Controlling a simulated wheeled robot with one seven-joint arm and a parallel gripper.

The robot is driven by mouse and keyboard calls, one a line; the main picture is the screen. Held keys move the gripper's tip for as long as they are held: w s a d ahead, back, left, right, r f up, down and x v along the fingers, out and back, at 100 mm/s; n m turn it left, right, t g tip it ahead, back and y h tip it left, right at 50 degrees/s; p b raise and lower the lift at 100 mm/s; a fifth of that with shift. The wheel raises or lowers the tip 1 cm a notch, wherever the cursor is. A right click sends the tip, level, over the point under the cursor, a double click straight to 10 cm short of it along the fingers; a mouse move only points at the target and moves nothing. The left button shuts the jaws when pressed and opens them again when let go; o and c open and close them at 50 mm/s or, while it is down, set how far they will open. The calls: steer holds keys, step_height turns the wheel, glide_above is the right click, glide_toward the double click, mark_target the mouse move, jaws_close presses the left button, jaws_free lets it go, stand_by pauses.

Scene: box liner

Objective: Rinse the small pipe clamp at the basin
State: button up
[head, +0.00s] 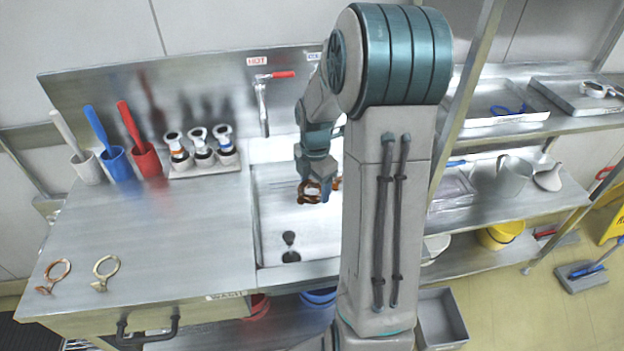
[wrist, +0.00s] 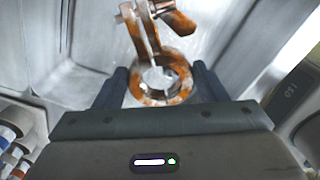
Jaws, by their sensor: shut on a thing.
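My gripper (head: 318,184) is above the basin (head: 270,240) and shut on a brown-orange pipe clamp (head: 309,192). In the wrist view the clamp (wrist: 160,84) shows a ring and a handle-like part, with pale patches on its orange surface. Its ring sits between my two fingers (wrist: 161,88). The basin is steel with a dark drain, and the clamp is apart from its floor. A tap (head: 263,105) with a red lever stands behind the basin, left of my gripper. I cannot tell whether water runs.
A copper-coloured clamp (head: 54,276) and a pale brass one (head: 105,273) lie at the counter's front left. The counter middle is clear. Shelves are on the right.

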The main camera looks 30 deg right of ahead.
steer(key=shift+f+b, duration=7.65)
steer(key=shift+f, duration=1.85)
steer(key=shift+r, duration=0.15)
step_height(320, 180, up, 18)
steer(key=p, duration=1.5)
steer(key=shift+r, duration=0.15)
